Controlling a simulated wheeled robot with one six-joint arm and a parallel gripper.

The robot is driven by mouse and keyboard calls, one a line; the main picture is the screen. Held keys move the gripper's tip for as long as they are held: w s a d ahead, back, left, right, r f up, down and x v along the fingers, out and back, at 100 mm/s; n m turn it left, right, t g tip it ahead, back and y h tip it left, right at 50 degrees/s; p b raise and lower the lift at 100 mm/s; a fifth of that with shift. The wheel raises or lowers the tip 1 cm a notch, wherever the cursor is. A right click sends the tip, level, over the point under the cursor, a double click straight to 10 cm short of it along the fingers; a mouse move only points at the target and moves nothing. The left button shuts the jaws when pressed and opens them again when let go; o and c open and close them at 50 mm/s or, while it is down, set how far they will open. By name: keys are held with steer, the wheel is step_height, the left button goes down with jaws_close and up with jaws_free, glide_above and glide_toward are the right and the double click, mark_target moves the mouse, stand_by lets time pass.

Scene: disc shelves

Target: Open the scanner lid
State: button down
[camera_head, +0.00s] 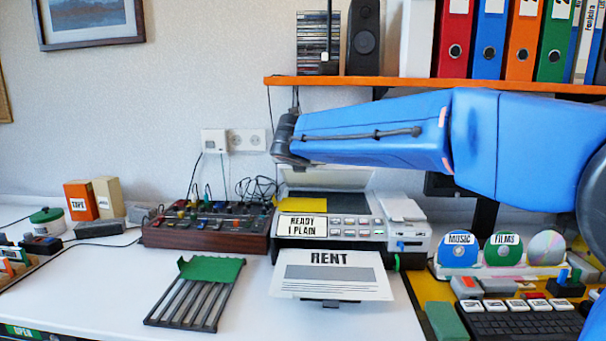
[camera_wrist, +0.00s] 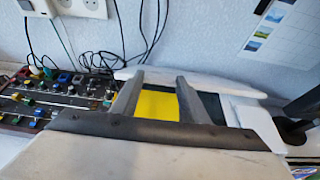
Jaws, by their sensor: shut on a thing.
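The scanner (camera_head: 330,228) stands on the white desk in the head view, with a label reading "READY 1 PLAIN". Its pale lid (camera_head: 328,178) stands raised at the back, above a dark bed (camera_head: 335,205). My gripper (camera_head: 296,163) is at the lid's upper left edge, shut on the lid. In the wrist view the two grey fingers of my gripper (camera_wrist: 160,77) reach to the white edge of the lid (camera_wrist: 215,83). Yellow shows between the fingers. My gripper hides part of the lid edge.
A paper marked "RENT" (camera_head: 333,272) lies in front of the scanner. A mixer with knobs and cables (camera_head: 208,227) stands close on its left. An orange shelf (camera_head: 400,85) with binders is above. Discs (camera_head: 503,249) and a keyboard are at the right.

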steer(key=shift+w+d+r, duration=0.1)
steer(key=shift+w+r, duration=1.95)
steer(key=shift+r, duration=0.25)
steer(key=c, duration=1)
jaws_free()
steer(key=shift+c, duration=0.2)
steer(key=shift+s, duration=0.1)
steer(key=v, duration=1.7)
steer(key=shift+s, duration=0.1)
